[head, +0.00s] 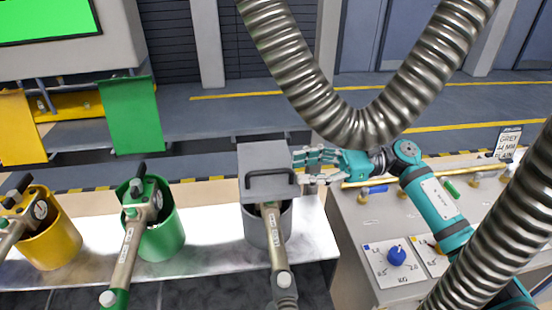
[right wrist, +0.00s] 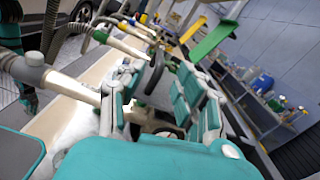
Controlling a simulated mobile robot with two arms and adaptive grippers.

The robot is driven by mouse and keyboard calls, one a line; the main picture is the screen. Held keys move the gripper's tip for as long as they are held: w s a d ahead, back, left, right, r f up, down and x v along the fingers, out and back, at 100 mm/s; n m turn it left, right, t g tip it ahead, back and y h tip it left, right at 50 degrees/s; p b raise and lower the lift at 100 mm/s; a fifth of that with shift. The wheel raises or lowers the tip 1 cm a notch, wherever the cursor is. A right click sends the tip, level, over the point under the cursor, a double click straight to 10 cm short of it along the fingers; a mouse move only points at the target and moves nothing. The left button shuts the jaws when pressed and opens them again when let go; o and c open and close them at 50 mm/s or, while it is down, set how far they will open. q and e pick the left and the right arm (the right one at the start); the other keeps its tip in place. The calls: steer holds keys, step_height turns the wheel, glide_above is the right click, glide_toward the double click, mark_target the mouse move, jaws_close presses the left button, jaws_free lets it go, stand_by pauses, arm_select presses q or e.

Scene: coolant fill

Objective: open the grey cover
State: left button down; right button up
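The grey cover (head: 262,154) is a flat square plate with a dark bar handle (head: 270,172) near its front edge. It lies above the grey canister (head: 254,231), whose front shows below it; its exact tilt is hard to tell. My right gripper (head: 303,168) is at the right end of the handle, fingers spread and pointing left. Whether they touch the handle is unclear. In the right wrist view the fingers stand apart, with a dark curved bar (right wrist: 155,76) in the gap beyond them. My left gripper is not in view.
A grey nozzle (head: 275,245) leans at the grey canister's front. Green (head: 164,238) and yellow (head: 60,243) canisters with nozzles stand left, with green (head: 135,116) and yellow (head: 18,128) panels behind. A ribbed hose (head: 375,128) hangs near my right arm. A control bench (head: 350,215) stands right.

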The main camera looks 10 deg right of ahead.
mark_target(276, 171)
steer(key=a, duration=0.1)
steer(key=a+p, duration=0.1)
steer(key=a, duration=0.1)
steer(key=a+p, duration=0.1)
steer(key=shift+a+r, duration=0.25)
steer(key=shift+a, duration=0.15)
steer(key=shift+a+f, duration=0.25)
steer(key=shift+a, duration=0.55)
jaws_close()
